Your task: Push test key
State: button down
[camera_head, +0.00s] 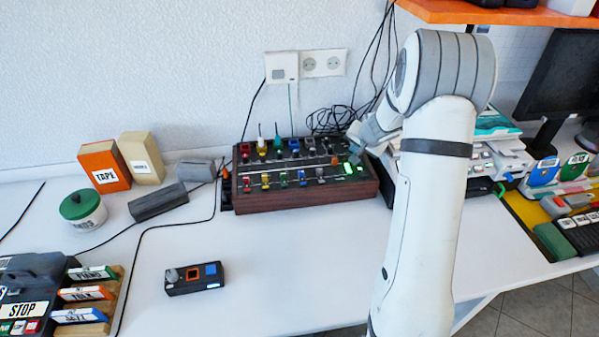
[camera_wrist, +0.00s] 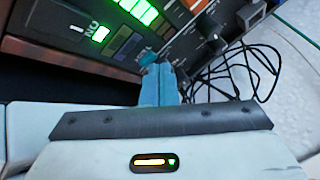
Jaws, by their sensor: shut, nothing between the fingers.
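The wood-sided control panel (camera_head: 300,199) stands against the wall with rows of coloured switches and green lights. Its wooden edge also shows in the wrist view (camera_wrist: 60,53). A teal key (camera_wrist: 148,59) sits on the panel near a small label that I cannot read fully; it looks like the test key. My gripper (camera_head: 357,153) is at the panel's right end. In the wrist view its shut, empty fingers (camera_wrist: 158,72) point at the teal key and partly cover it. I cannot tell whether they touch or press it.
Black cables (camera_wrist: 235,75) lie tangled beside the panel. A small black box (camera_head: 195,279) with buttons lies on the white table in front. An orange shelf (camera_head: 490,13) hangs above right. The table's middle front is clear.

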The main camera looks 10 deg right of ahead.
jog(key=shift+s+a+f+b, duration=0.1)
jog(key=shift+s+f+b, duration=0.15)
jog(key=shift+f+b, duration=0.35)
dwell(0.6)
jog(key=shift+w+r+p, duration=0.25)
jog(key=shift+r+p, duration=0.3)
jog(key=shift+r, duration=0.2)
jog(key=shift+r, duration=0.2)
notch_tip(320, 180, up, 6)
jog(key=p, duration=0.5)
jog(key=shift+f, duration=0.1)
